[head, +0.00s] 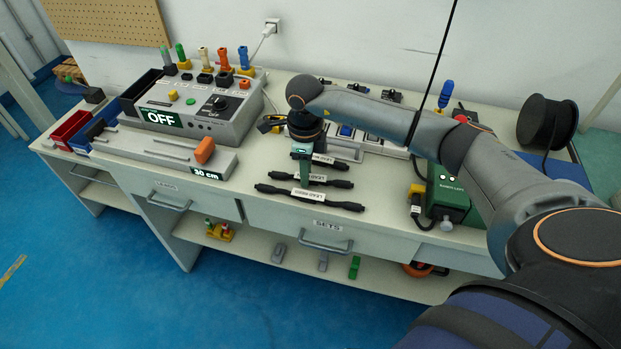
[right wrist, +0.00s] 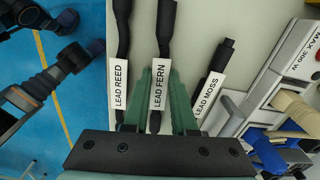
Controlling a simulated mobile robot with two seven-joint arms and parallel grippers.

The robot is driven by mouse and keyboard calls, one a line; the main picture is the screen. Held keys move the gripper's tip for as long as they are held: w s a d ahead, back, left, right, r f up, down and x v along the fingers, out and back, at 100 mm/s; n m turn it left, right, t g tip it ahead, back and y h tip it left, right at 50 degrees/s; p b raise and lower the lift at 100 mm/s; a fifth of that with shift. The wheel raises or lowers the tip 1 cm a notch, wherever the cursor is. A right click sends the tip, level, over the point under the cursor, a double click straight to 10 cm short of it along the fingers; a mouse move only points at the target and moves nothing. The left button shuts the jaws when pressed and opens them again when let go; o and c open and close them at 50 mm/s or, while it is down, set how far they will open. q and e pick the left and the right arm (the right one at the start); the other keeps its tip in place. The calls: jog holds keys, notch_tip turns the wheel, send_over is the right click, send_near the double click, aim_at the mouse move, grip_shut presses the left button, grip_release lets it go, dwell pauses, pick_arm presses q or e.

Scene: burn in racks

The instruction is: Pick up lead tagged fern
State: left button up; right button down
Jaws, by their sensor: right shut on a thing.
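The lead tagged fern (right wrist: 162,45) is a black lead with a white "LEAD FERN" tag. It also shows in the head view as the middle lead (head: 338,183) on the bench. My right gripper (right wrist: 162,76), with green fingers, is shut on it at the tag; the gripper also shows in the head view (head: 303,176), pointing down. The lead tagged reed (right wrist: 121,60) lies to its left in the right wrist view, and the lead tagged moss (right wrist: 208,92) to its right. Whether the fern lead touches the bench cannot be told. My left gripper is not in view.
The grey control unit with an OFF sign (head: 185,108) stands at the left, behind a 30 cm gauge with an orange slider (head: 205,150). A green box (head: 446,198) stands right of the leads. A black spool (head: 547,122) is at the far right. Drawers are below the bench front.

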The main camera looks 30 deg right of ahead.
dwell(0.6)
jog(key=shift+w+r, duration=0.1)
jog(key=shift+r, duration=0.5)
notch_tip(320, 180, up, 2)
jog(key=shift+r, duration=0.2)
jog(key=s+r, duration=0.9)
jog(key=s, duration=0.5)
jog(key=shift+a+r+b, duration=0.25)
jog(key=shift+a+b, duration=0.05)
jog(key=shift+a, duration=0.1)
